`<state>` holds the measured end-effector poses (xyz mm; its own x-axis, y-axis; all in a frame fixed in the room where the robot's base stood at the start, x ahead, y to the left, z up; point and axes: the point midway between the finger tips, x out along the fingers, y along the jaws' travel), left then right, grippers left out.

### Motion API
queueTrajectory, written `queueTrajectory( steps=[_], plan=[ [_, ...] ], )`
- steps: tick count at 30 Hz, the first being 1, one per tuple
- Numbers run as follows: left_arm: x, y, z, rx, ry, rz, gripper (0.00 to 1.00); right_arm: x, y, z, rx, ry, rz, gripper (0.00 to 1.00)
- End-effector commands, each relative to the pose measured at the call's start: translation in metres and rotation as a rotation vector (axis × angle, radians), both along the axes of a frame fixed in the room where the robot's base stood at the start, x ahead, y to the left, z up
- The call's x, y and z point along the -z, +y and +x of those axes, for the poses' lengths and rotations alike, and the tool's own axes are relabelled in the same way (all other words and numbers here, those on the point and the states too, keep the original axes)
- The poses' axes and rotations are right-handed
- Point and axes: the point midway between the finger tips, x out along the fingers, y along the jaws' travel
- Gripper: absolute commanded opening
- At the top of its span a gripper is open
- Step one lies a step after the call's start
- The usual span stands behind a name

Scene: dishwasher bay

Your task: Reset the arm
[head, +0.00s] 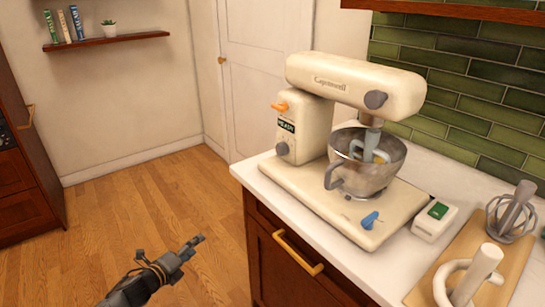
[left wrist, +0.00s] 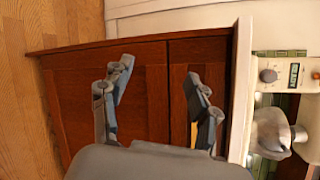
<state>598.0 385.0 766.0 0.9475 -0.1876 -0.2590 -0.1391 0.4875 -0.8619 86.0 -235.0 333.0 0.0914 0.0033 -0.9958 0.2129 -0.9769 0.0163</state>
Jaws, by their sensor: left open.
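My left gripper (head: 198,243) is low at the bottom middle of the head view, over the wood floor and left of the counter cabinet. It is apart from the counter and the mixer. In the left wrist view my left gripper (left wrist: 158,82) has its two grey fingers spread apart, with nothing between them. The fingers point toward the dark red cabinet (left wrist: 140,125). My right gripper is in neither view.
A cream stand mixer (head: 345,90) with a metal bowl (head: 383,175) stands on the white counter (head: 262,182). A white box (head: 434,222), a whisk (head: 512,212) and a board (head: 500,255) are to its right. The cabinet has a brass handle (head: 298,256). Open floor (head: 130,200) lies left.

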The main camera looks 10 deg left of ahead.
Motion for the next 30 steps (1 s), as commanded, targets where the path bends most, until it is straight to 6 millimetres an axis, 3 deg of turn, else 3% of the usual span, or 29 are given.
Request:
queueTrajectory(
  steps=[2,5,8,11,15,17,21,25,30],
  plan=[
    [0.008,0.001,-0.003,-0.015,0.017,-0.02,0.61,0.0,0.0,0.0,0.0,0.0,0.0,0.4],
    [0.04,0.005,-0.014,-0.08,0.082,-0.103,0.61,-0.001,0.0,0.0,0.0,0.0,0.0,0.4],
    [0.096,0.01,-0.04,-0.202,0.195,-0.251,0.61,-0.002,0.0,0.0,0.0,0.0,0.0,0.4],
    [0.162,0.01,-0.081,-0.36,0.329,-0.423,0.61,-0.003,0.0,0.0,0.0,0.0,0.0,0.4],
    [0.244,0.0,-0.15,-0.589,0.495,-0.639,0.61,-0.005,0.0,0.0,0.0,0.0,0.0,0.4],
    [0.275,-0.009,-0.183,-0.689,0.563,-0.722,0.61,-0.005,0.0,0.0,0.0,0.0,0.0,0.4],
    [0.337,-0.037,-0.267,-0.928,0.704,-0.889,0.61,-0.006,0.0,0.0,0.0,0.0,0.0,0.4],
    [0.381,-0.071,-0.35,-1.155,0.82,-1.014,0.61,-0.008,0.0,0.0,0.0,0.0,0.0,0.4],
    [0.412,-0.116,-0.446,-1.422,0.93,-1.121,0.61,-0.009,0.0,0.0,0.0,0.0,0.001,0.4]
  ],
)
